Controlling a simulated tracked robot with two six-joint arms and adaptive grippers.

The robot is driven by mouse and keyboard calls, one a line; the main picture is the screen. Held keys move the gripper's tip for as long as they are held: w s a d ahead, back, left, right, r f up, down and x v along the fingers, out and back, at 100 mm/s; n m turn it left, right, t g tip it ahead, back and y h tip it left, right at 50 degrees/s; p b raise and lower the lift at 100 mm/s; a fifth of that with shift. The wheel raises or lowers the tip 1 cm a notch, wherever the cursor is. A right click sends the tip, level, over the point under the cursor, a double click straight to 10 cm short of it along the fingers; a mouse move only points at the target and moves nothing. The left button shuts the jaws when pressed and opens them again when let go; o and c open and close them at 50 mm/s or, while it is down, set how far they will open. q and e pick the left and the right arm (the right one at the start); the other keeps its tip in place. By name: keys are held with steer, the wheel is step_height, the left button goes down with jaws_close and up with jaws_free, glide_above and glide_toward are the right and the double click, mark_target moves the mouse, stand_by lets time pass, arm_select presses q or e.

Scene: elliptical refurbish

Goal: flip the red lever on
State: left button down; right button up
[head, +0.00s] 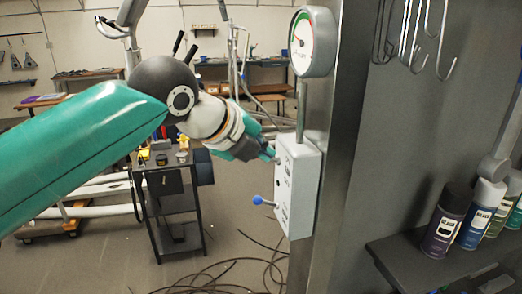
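A pale grey control box (303,182) is fixed to the side of a metal column. A lever with a blue ball knob (257,200) sticks out to the left from its lower part. My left gripper (268,153) is at the upper part of the box, with its fingertips at or very near its left face. A small pinkish spot shows at the fingertips; I cannot tell if it is the red lever, which is otherwise hidden. I cannot tell whether the fingers are open or shut. My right gripper is not in view.
A round pressure gauge (313,42) stands on a pipe above the box. The metal column (345,130) is right behind it. Spray cans (447,218) stand on a dark shelf (430,256) at right. A black tool cart (178,208) is behind my arm; cables lie on the floor.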

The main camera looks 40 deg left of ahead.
arm_select(q)
steer(key=s+d+r+p, duration=0.2)
steer(key=d+r+p, duration=0.1)
steer(key=r, duration=0.4)
steer(key=shift+d, duration=0.35)
